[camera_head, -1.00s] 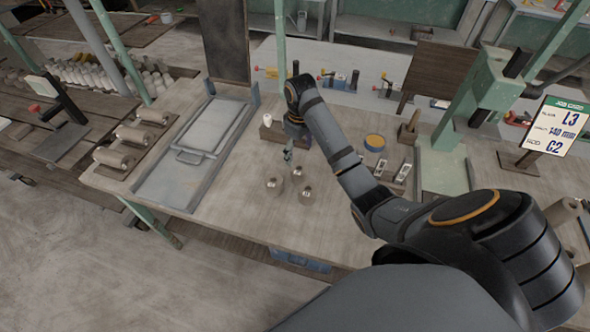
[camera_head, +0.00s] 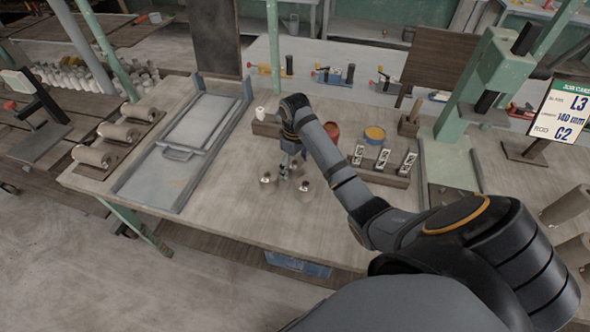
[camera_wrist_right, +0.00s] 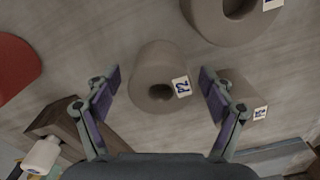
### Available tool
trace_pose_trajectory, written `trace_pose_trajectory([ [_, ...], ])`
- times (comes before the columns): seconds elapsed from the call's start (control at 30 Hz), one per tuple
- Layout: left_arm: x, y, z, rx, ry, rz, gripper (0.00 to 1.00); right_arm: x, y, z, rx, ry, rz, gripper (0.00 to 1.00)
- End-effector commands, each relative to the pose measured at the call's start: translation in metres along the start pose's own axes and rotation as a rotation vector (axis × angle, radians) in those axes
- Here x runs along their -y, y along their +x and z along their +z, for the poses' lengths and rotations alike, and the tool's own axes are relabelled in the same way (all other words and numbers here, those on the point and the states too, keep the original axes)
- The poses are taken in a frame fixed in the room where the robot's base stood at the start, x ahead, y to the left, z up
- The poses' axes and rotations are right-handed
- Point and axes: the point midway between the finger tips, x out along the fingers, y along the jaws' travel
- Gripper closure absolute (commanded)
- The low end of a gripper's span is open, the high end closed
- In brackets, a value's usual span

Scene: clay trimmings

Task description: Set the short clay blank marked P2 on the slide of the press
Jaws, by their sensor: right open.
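The clay blank marked P2 (camera_wrist_right: 150,78) is a grey-brown cylinder with a dark hole and a white tag in the right wrist view. My right gripper (camera_wrist_right: 158,88) is open, with one finger on each side of it and gaps showing; it holds nothing. In the head view this gripper (camera_head: 286,164) is low at a group of blanks, and I cannot read their marks there. The green press (camera_head: 490,75) stands at the right of the table; my arm partly hides a dark plate at its foot. My left gripper is not in view.
Another blank (camera_wrist_right: 232,22) and a tagged one (camera_wrist_right: 234,92) stand close to P2. Behind are a red pot (camera_head: 332,130), a yellow-topped tin (camera_head: 374,135) and a wooden rack (camera_head: 385,174). A metal frame with a handle (camera_head: 178,153) lies left. A job card (camera_head: 563,115) stands right.

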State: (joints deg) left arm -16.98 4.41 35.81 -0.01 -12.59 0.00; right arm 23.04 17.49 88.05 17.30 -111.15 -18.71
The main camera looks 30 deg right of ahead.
Motion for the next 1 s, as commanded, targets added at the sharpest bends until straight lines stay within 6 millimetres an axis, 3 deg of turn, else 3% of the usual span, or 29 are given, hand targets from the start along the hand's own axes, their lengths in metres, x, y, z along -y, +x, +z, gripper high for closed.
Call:
trace_pose_trajectory([
  [0.13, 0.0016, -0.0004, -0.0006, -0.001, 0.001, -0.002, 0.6, 0.0, -0.0006, 0.0, 0.0, 0.0, 0.0, 0.18],
  [0.67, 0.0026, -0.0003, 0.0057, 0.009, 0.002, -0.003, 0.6, -0.0003, -0.0011, -0.0002, 0.0, 0.001, 0.001, 0.9],
  [1.0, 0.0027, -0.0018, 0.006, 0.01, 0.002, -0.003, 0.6, -0.0007, -0.0101, -0.0006, -0.001, 0.001, 0.002, 0.92],
])
